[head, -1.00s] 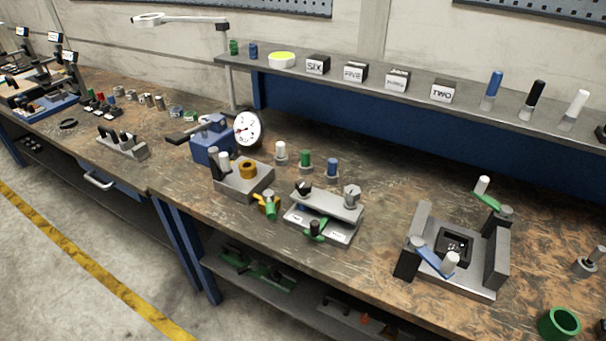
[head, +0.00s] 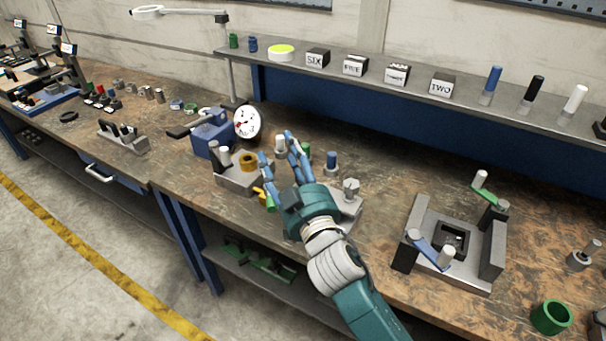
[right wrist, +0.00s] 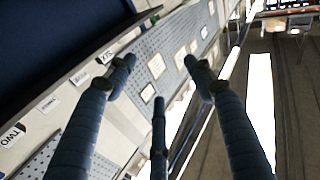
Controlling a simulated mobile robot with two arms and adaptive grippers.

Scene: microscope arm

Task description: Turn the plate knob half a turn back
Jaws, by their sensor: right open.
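The small grey plate fixture (head: 347,208) stands on the bench's front part. A light grey knob (head: 351,187) rises from its right end. My right gripper (head: 277,149) and forearm cover the plate's left and front parts, so its dark knob and green knob are hidden. The gripper is open, its blue fingers spread and pointing towards the back left, past the plate. In the right wrist view the fingers (right wrist: 158,85) are apart with nothing between them. I cannot tell whether the hand touches the plate. My left gripper is not in view.
A grey block with a brass ring (head: 232,179) and a dial gauge (head: 247,121) stand close left of the hand. White, green and blue pegs (head: 331,161) stand behind it. A fixture with blue and green cranks (head: 486,255) is to the right. A shelf (head: 420,92) runs along the back.

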